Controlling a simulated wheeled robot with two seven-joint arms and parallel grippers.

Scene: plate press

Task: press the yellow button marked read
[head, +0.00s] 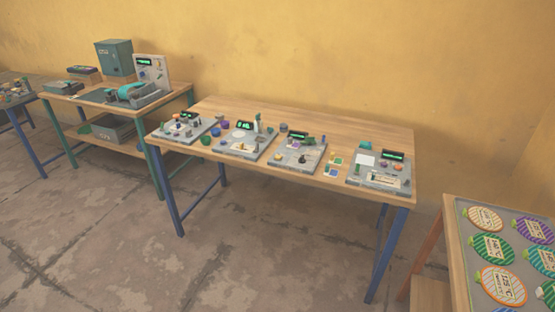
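Several flat grey devices with green-lit displays stand in a row on the wooden table with blue legs. The third device from the left (296,163) carries a small yellow-orange round part (278,155), which may be a button. The labels are too small to read, so I cannot tell which button is marked read. The other devices in the row are the leftmost (180,137), the second (238,151) and the rightmost (366,180). Neither of my grippers is in view.
The table's back strip (340,128) is bare. A green-legged bench (88,98) at left holds a teal box (115,60) and a press-like machine (150,78). A tray of striped discs (460,240) is at lower right. Bare floor (280,260) lies in front.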

